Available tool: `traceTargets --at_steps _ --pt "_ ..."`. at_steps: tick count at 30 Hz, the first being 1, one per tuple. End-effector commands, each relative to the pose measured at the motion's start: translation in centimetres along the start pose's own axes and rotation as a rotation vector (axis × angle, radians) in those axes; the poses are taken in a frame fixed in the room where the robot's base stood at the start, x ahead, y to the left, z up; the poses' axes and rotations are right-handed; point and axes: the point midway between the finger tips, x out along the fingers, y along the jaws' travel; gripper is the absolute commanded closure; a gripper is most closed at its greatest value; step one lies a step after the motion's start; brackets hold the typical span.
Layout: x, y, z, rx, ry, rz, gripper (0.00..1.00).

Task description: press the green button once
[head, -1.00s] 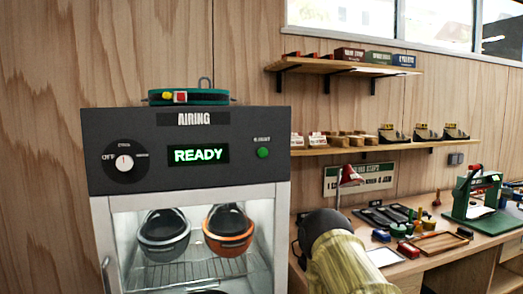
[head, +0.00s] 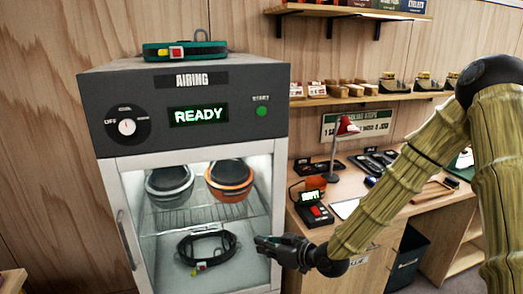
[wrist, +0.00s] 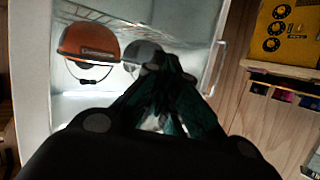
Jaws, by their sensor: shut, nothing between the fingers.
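The green button (head: 262,111) is a small round button under a START label at the right of the airing cabinet's front panel (head: 290,135). The panel's display (head: 198,115) reads READY in green. My gripper (head: 262,243) is shut and empty, pointing left in front of the cabinet's lower right, well below the button. In the wrist view my gripper (wrist: 155,65) shows dark closed fingers in front of the cabinet interior. The button is not in the wrist view.
Inside the cabinet are an orange helmet (head: 230,178), a grey helmet (head: 169,182) and a dark harness (head: 206,248). A green harness (head: 185,49) lies on top. A dial (head: 127,126) is left of the display. A workbench (head: 395,212) stands at the right.

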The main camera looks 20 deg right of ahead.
Motion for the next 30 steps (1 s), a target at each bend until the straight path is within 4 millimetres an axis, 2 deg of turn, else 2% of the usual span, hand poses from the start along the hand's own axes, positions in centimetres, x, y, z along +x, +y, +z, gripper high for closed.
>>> traceTargets --at_steps 1,9,15,18,21,24,30 --pt "-0.6 0.6 -3.3 -0.031 0.051 -0.003 1.0" --pt "-4.0 2.4 -17.1 -0.223 0.307 -0.027 1.0" --pt "-7.9 3.2 -26.4 -0.373 0.489 -0.027 1.0" --pt "-9.7 3.5 -30.1 -0.438 0.563 -0.024 1.0" --pt "-11.3 3.6 -32.7 -0.489 0.618 -0.019 1.0" --pt "-12.3 3.6 -34.2 -0.521 0.653 -0.017 1.0" --pt "-12.8 3.6 -35.0 -0.542 0.672 -0.015 1.0"
